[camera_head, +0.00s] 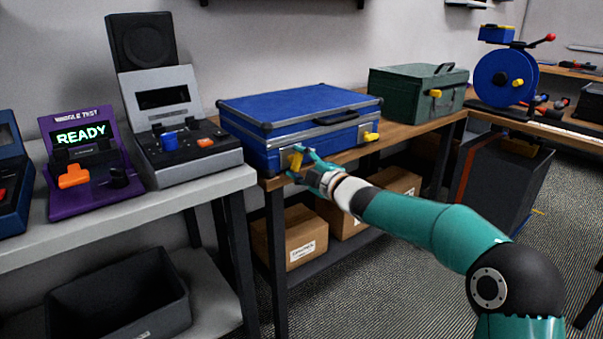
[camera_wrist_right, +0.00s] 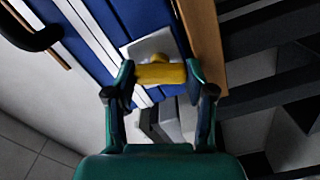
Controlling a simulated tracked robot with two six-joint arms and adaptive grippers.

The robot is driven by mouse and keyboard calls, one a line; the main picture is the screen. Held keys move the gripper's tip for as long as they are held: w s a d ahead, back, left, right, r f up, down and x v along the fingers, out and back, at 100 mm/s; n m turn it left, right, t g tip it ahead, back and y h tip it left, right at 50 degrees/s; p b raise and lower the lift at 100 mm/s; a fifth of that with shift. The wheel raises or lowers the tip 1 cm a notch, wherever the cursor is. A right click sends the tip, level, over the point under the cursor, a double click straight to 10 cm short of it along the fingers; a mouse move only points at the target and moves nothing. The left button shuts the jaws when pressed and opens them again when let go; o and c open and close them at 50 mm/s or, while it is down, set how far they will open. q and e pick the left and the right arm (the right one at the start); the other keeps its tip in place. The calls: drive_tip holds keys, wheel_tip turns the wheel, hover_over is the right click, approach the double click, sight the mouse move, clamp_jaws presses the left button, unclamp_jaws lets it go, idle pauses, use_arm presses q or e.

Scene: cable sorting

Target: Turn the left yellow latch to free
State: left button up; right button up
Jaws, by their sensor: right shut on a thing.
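A blue case (camera_head: 290,115) with silver edges lies closed on the wooden bench, its black handle (camera_head: 337,117) at the front. Its left yellow latch (camera_head: 295,161) is on the front face near the left corner, and the right yellow latch (camera_head: 371,137) is further right. My right gripper (camera_head: 299,165) is at the left latch. In the right wrist view, my right gripper's fingers (camera_wrist_right: 160,78) are on both sides of the yellow latch (camera_wrist_right: 160,74), shut on it, with its silver plate (camera_wrist_right: 152,46) behind. My left gripper is not in view.
A green toolbox (camera_head: 415,92) and a blue cable reel (camera_head: 502,78) stand further right. A grey tester (camera_head: 185,130) and a purple tester (camera_head: 92,165) reading READY stand on the left bench. Cardboard boxes (camera_head: 292,235) are on the shelf below.

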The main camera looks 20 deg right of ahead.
drive_tip(key=n+b, duration=0.1)
drive_tip(key=n, duration=0.1)
drive_tip(key=n+b, duration=0.1)
drive_tip(key=n, duration=0.1)
drive_tip(key=shift+f, duration=0.3)
drive_tip(key=shift+f+n, duration=0.1)
drive_tip(key=shift+n, duration=0.2)
drive_tip(key=o, duration=1.2)
drive_tip(key=shift+c, duration=0.2)
drive_tip(key=shift+r, duration=0.2)
drive_tip(key=shift+s, duration=0.1)
drive_tip(key=shift+s+d, duration=0.1)
drive_tip(key=shift+s, duration=0.15)
drive_tip(key=v, duration=1.1)
